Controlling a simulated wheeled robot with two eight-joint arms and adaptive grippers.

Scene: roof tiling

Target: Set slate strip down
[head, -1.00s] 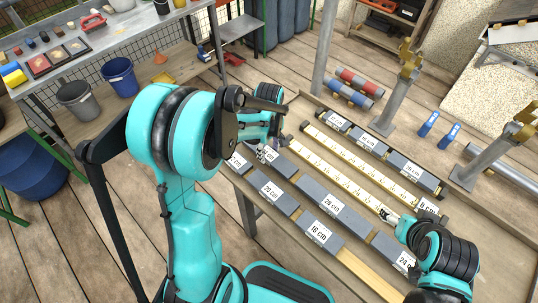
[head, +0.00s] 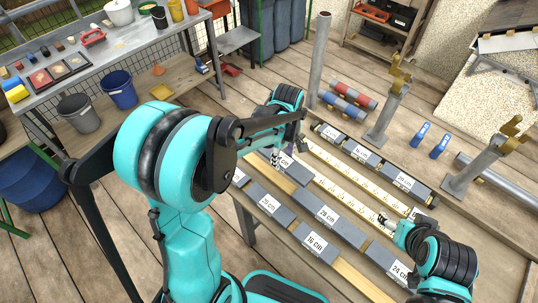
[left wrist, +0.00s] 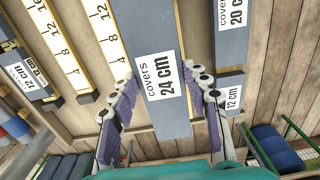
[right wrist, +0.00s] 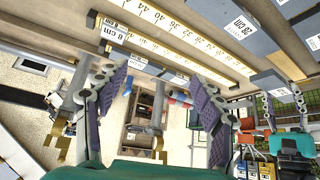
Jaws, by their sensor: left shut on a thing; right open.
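The slate strip (left wrist: 145,30) is dark grey with a white "covers 24 cm" label in the left wrist view. My left gripper (left wrist: 157,78) is shut on it, a finger along each long side. In the head view my left gripper (head: 276,158) is at the left end of the rack, beside the held strip (head: 299,172); my arm hides part of this spot. My right gripper (right wrist: 162,85) is open with nothing between its fingers. In the head view it (head: 386,220) is near the right end of the yellow rulers (head: 345,193).
Other labelled slates lie in rows on the rack, such as 28 cm (head: 325,212) and 16 cm (head: 314,242). Grey posts with brass tops (head: 383,120) stand behind. Red and blue rollers (head: 345,105) and two blue tools (head: 421,134) lie on the back boards.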

